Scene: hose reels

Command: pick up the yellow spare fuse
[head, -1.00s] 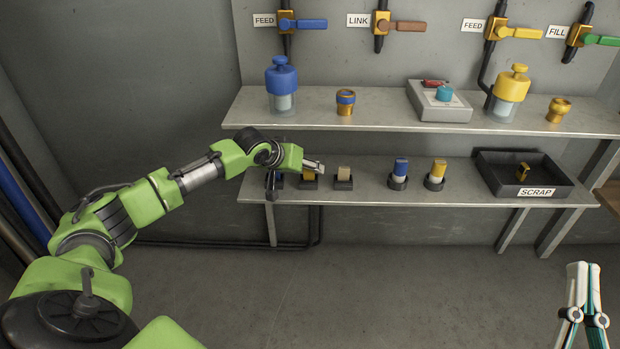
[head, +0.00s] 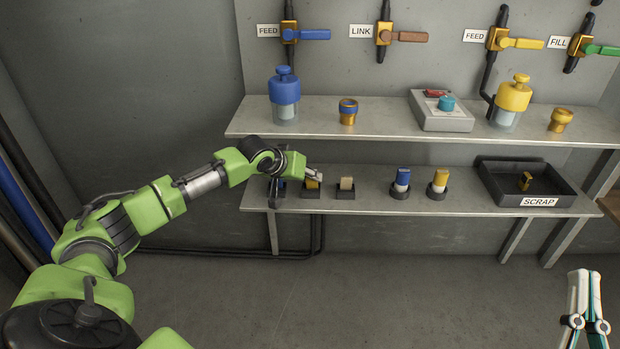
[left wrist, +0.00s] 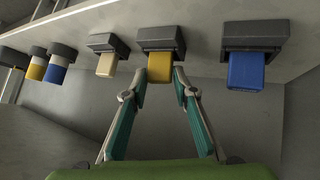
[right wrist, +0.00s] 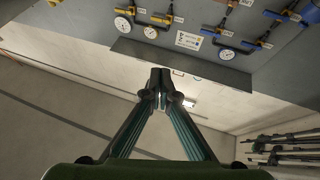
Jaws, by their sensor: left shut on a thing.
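The yellow spare fuse (head: 313,184) sits in a dark square holder on the lower shelf, between a blue fuse (left wrist: 246,70) and a cream fuse (head: 347,183). In the left wrist view the yellow fuse (left wrist: 161,67) hangs from its holder between my fingertips. My left gripper (left wrist: 161,76) is shut on it; one finger is on each side. In the head view my left gripper (head: 314,174) partly covers the fuse. My right gripper (right wrist: 160,78) is shut and empty. It shows at the lower right of the head view (head: 586,280), away from the shelves.
A blue-and-white piece (head: 401,183) and a yellow-and-white piece (head: 438,184) stand in round holders to the right. The scrap tray (head: 482,187) holds a small yellow piece.

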